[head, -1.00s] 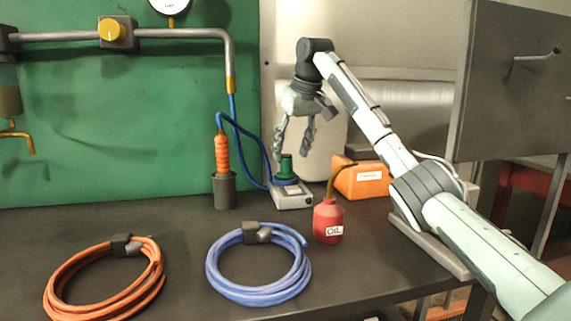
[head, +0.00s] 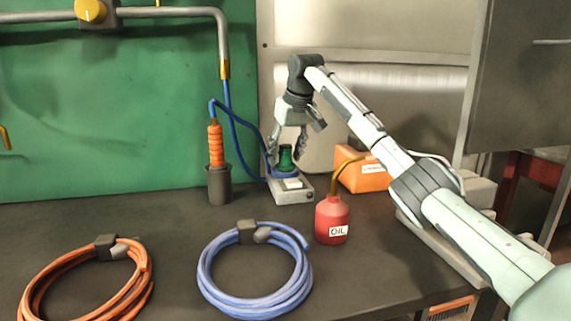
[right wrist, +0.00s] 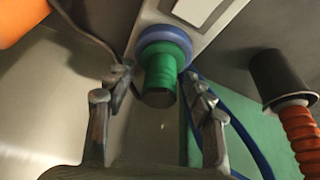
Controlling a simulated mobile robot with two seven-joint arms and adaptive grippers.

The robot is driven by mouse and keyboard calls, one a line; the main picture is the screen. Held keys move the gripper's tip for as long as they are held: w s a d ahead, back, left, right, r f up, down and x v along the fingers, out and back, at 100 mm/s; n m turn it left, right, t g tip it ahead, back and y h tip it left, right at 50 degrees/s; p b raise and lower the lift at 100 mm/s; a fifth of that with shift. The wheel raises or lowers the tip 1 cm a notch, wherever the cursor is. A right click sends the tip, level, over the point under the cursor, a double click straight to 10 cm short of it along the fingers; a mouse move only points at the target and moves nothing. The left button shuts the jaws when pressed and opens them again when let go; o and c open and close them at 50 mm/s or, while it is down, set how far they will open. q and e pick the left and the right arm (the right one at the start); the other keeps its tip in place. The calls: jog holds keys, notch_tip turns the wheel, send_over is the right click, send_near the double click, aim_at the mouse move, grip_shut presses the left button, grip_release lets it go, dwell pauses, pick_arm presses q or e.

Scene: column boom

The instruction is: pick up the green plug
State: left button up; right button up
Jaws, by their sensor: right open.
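The green plug (head: 286,158) stands upright in a blue ring on a small grey box (head: 292,192) at the back of the bench. It also shows in the right wrist view (right wrist: 161,72), with the blue ring (right wrist: 163,42) at its base. My right gripper (head: 286,162) is open and comes down from above, one finger on each side of the plug. In the right wrist view its fingertips (right wrist: 158,82) are apart, with the plug between them and visible gaps to it. My left gripper is not in view.
A red oil can (head: 332,220) with a brown spout stands right of the box. An orange box (head: 362,172) is behind it. An orange-handled tool in a dark cup (head: 219,186) stands left. Blue (head: 208,278) and orange (head: 40,284) coils lie in front.

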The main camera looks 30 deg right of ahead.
jog(key=shift+c, duration=0.6)
jog(key=c, duration=0.5)
grip_shut()
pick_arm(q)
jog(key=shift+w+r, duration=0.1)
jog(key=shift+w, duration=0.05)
pick_arm(e)
jog(key=shift+r, duration=0.45)
jog(key=r, duration=0.2)
jog(key=a+r, duration=0.1)
jog(key=shift+r, duration=0.35)
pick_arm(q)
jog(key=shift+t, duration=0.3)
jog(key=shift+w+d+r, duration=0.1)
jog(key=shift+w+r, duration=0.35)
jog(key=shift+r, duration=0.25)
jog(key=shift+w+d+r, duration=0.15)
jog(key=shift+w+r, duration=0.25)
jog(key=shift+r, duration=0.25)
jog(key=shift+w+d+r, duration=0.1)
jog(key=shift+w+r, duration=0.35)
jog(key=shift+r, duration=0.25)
pick_arm(e)
jog(key=s+a+r, duration=0.1)
jog(key=a+r, duration=0.9)
jog(key=r, duration=0.1)
jog(key=shift+a+r, duration=0.2)
jog(key=shift+a, duration=0.1)
